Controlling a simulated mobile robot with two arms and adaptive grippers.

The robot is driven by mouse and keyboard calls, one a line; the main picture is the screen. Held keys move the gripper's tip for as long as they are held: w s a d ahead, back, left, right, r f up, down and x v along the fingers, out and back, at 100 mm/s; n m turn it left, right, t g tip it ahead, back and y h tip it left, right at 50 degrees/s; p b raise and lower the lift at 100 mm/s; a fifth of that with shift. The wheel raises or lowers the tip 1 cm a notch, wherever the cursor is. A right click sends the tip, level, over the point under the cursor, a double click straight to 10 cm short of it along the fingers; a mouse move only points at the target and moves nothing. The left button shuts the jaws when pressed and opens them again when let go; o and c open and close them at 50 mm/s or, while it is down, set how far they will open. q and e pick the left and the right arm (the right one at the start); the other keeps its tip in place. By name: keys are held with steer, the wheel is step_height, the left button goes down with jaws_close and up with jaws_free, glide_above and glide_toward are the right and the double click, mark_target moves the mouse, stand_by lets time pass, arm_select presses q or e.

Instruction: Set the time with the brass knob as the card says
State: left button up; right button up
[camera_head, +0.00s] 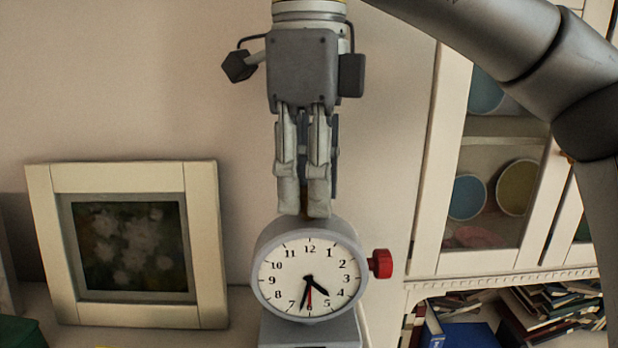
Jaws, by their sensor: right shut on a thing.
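A grey clock (264,247) with a white dial stands upright on a grey base (310,331). Its short black hand points between 4 and 5, and its long black hand a little past 6. A thin red hand points at about 6. A red knob (381,264) sticks out of its right side. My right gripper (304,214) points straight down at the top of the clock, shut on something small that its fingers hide. No brass knob shows in the open. No card is in view. My left gripper is not in view.
A framed flower picture (204,250) stands left of the clock. A cabinet (440,240) with plates behind glass is at the right, above a shelf of jumbled books (550,312). The wall between the picture and the clock is bare.

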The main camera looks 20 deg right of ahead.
steer(key=n, duration=0.4)
steer(key=shift+n, duration=2.2)
steer(key=o, duration=1.1)
steer(key=shift+c, duration=0.2)
steer(key=shift+r, duration=0.1)
steer(key=shift+r, duration=3.65)
